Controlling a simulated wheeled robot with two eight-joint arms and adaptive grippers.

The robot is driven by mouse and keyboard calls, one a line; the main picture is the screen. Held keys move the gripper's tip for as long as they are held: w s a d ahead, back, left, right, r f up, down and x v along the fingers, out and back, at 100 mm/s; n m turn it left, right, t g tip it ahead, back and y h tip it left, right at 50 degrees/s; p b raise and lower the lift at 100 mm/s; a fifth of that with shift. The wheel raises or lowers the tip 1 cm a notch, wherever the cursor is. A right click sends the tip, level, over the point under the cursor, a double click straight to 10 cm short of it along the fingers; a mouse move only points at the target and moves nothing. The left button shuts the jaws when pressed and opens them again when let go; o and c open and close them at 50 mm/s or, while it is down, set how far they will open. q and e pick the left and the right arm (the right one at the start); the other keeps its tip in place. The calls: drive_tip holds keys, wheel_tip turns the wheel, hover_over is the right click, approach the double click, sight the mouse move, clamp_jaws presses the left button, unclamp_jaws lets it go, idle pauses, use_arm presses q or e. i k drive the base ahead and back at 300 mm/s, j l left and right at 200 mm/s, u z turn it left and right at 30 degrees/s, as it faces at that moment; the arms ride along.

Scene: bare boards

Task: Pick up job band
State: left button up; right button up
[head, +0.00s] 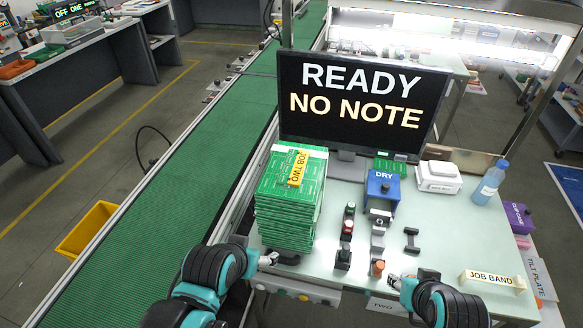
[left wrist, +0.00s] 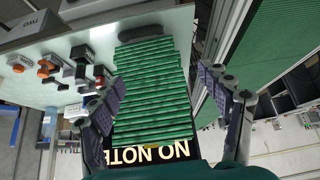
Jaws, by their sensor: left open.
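A tall stack of green boards (head: 285,205) stands on the left part of the bench. A white band with a yellow JOB TWO tag (head: 298,168) lies across its top. A cream bar lettered JOB BAND (head: 492,281) sits at the bench's right front. My left gripper (head: 268,258) is low at the stack's front left corner. In the left wrist view my left gripper (left wrist: 168,95) is open, its fingers to either side of the stack (left wrist: 150,95) in the picture; contact is unclear. My right gripper (head: 393,280) is at the bench's front edge; its jaws are too small to read.
A monitor (head: 360,105) reading READY, NO NOTE stands behind the stack. A blue DRY box (head: 382,190), white box (head: 438,177), bottle (head: 490,181) and small button units (head: 347,230) occupy the bench. A green conveyor (head: 165,200) runs along the left. The right-centre bench is fairly clear.

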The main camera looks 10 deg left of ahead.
sight(519, 285)
drive_tip(key=l+z, duration=0.1)
drive_tip(key=z, duration=0.3)
drive_tip(key=i+z, duration=0.15)
drive_tip(key=z, duration=0.25)
drive_tip(key=l+z, duration=0.1)
drive_tip(key=z, duration=0.3)
drive_tip(key=i+z, duration=0.15)
drive_tip(key=z, duration=0.2)
